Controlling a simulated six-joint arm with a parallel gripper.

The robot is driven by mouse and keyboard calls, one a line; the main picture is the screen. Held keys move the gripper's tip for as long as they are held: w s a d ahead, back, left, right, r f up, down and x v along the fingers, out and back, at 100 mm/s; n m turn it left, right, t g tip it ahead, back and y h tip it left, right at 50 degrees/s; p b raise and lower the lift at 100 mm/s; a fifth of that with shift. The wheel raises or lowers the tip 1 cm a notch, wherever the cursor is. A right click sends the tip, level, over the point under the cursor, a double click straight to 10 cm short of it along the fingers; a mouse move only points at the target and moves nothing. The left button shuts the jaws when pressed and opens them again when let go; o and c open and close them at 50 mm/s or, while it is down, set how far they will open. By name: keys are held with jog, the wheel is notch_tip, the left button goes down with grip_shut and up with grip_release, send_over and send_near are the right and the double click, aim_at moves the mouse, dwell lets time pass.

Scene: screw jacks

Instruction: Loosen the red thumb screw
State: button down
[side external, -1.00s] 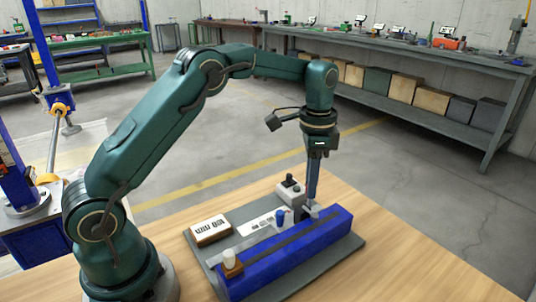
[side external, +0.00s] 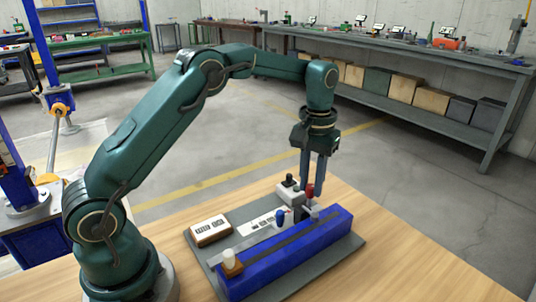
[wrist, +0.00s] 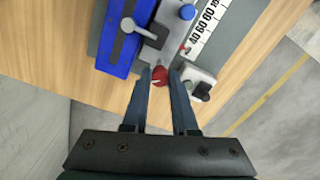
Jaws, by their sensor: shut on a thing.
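The red thumb screw (wrist: 159,76) shows between my fingertips in the wrist view. In the side view its red head (side external: 310,189) shows beside my fingers, low over the far end of the blue block (side external: 290,262). My gripper (wrist: 162,72) is shut on the screw, one finger on each side of it, pointing down at the fixture. The fixture also shows in the wrist view, with the blue block (wrist: 119,50), a grey lever (wrist: 140,28), a blue knob (wrist: 187,12) and a printed scale strip (wrist: 205,28). The screw's shaft is hidden.
A grey base plate (side external: 352,243) carries the fixture on a wooden table (side external: 400,260). A light block with a black knob (side external: 289,181) stands close to my fingers. A white knob (side external: 229,257) and a labelled box (side external: 210,229) are to the left. The table's right side is clear.

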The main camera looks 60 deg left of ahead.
aim_at(311, 186)
jog(key=n, duration=0.5)
jog(key=shift+w+r+n, duration=0.1)
jog(key=shift+n, duration=0.3)
jog(key=n, duration=0.5)
jog(key=shift+n, duration=0.3)
jog(key=c, duration=0.7)
grip_release()
jog(key=shift+r, duration=2.5)
jog(key=shift+r, duration=0.1)
